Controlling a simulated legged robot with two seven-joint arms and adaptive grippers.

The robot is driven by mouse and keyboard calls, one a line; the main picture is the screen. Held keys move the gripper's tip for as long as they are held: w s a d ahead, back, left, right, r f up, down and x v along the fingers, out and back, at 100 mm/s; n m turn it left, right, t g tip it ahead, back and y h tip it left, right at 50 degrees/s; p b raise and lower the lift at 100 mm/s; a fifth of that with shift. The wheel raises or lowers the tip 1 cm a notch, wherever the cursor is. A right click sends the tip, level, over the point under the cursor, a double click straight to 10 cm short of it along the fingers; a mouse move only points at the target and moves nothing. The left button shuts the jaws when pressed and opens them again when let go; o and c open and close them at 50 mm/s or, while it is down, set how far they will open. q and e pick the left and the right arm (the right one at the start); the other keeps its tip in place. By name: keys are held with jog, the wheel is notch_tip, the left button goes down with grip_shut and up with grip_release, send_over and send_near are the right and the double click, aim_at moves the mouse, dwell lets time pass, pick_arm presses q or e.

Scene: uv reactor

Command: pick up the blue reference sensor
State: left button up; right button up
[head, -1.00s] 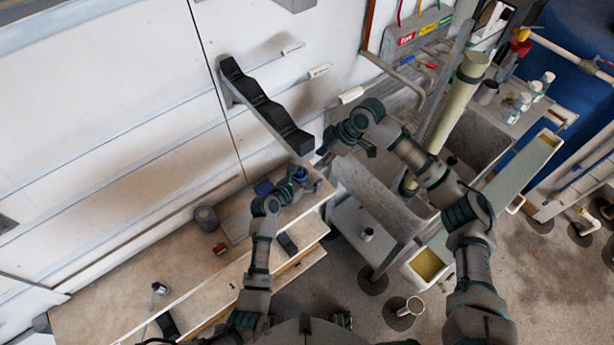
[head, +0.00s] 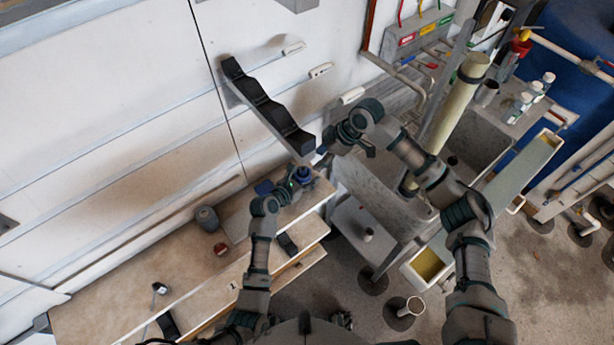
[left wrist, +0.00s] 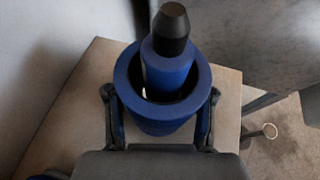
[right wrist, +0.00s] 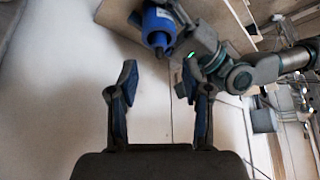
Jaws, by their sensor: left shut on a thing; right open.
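The blue reference sensor (left wrist: 168,65), a blue cylinder with a black tapered top, stands inside a wider blue cup (left wrist: 205,85) in the left wrist view. My left gripper (left wrist: 160,118) is shut on the cup, one finger on each side. In the head view the sensor and cup are a small blue shape (head: 304,173) at the shelf's right end, by my left gripper (head: 308,185). My right gripper (head: 347,151) is open and empty, above and to the right of it. The right wrist view shows the blue cup (right wrist: 157,22) beyond the open right fingers (right wrist: 160,82).
A stepped wooden bench (head: 120,295) carries a grey round container (head: 207,219) and a small red item (head: 221,249). A black wavy rack (head: 265,105) is on the wall. A grey sink (head: 485,130) and a pale upright tube (head: 450,110) stand right of the grippers.

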jog(key=m+t+h, duration=0.2)
jog(key=m, duration=0.4)
send_near(305, 170)
jog(key=x, duration=0.8)
jog(key=shift+w+a+f, duration=0.15)
jog(key=shift+w+a, duration=0.05)
jog(key=shift+d, duration=0.1)
jog(key=shift+c, duration=1.2)
grip_shut()
